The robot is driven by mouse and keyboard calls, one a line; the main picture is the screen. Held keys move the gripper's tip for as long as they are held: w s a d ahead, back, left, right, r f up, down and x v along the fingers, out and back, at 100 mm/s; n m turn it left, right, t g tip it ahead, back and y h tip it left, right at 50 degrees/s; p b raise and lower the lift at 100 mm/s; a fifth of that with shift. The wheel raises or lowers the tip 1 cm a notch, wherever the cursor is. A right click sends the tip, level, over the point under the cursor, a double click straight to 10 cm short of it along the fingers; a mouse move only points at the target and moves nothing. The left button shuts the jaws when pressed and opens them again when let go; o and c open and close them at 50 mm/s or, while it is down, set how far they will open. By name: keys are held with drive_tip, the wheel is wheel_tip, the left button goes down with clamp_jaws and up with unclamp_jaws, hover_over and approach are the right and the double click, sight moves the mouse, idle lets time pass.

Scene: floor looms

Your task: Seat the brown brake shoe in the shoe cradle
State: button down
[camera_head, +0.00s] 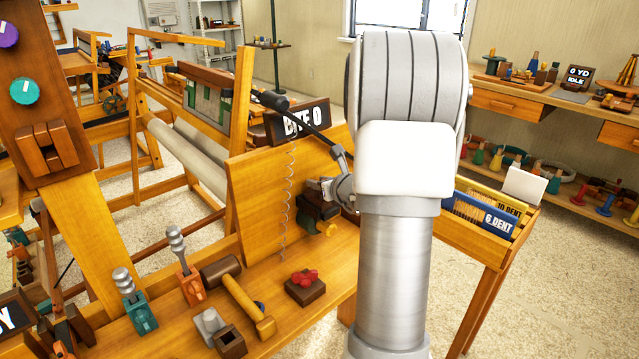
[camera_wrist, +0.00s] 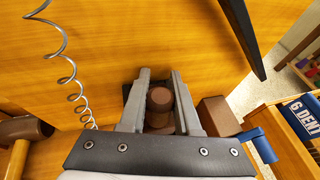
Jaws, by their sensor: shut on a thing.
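The brown brake shoe (camera_wrist: 160,98) is a small rounded brown piece between the two fingers of my gripper (camera_wrist: 158,78) in the wrist view. The fingers are shut on it. In the head view my gripper (camera_head: 328,187) is low against the slanted wooden panel, partly hidden behind my arm. A dark green fixture (camera_head: 312,212) with a yellow knob sits just below it, at the foot of the panel. I cannot tell for sure whether this is the shoe cradle, or whether the shoe touches it.
A brown block (camera_wrist: 217,115) stands right of the fingers. A coiled spring (camera_head: 289,205) hangs left of my gripper. A mallet (camera_head: 240,295), a brown block with red knobs (camera_head: 305,287) and a bin with blue and yellow dent reeds (camera_head: 485,215) are nearby.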

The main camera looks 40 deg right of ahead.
drive_tip(key=shift+f, duration=0.1)
drive_tip(key=c, duration=0.5)
unclamp_jaws()
drive_tip(key=shift+c, duration=0.2)
drive_tip(key=p+v, duration=0.4)
drive_tip(key=v, duration=1.3)
drive_tip(key=shift+r+p, duration=0.2)
drive_tip(key=shift+p, duration=0.2)
drive_tip(key=shift+s, duration=0.15)
